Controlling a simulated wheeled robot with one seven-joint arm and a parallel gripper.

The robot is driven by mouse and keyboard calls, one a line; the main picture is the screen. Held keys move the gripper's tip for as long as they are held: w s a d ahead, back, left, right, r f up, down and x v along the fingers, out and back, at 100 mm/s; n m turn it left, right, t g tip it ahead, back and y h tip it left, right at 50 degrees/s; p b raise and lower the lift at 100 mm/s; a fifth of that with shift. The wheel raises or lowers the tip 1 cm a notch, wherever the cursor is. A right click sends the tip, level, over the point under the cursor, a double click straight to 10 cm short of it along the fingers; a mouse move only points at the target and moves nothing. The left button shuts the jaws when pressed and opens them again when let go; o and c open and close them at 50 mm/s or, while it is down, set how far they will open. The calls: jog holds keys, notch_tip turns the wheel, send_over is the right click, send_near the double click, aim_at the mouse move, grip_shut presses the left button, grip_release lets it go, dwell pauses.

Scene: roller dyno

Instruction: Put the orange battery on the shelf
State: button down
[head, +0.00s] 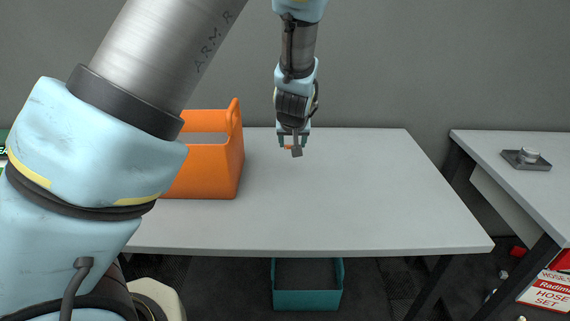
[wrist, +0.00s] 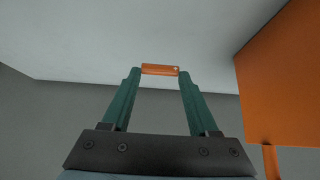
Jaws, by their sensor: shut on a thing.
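My gripper (head: 293,141) is shut on the orange battery (wrist: 160,70). The small battery lies crosswise between the two green fingertips in the wrist view. My gripper (wrist: 158,72) is over the back part of the grey table, to the right of the orange tote. The exact gap to the tabletop is hard to tell. I cannot pick out a separate shelf for certain.
The orange tote (head: 218,170) stands on the table (head: 350,220), left of my gripper; its side (wrist: 285,80) is close on the right in the wrist view. The table's right half is clear. A teal bin (head: 307,299) is below. A side bench (head: 510,155) holds a metal part.

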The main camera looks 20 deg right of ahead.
jog(key=shift+f+p, duration=0.75)
jog(key=shift+f, duration=2.85)
jog(key=shift+a+f, duration=0.1)
jog(key=shift+f, duration=0.05)
jog(key=shift+c, duration=0.8)
grip_release()
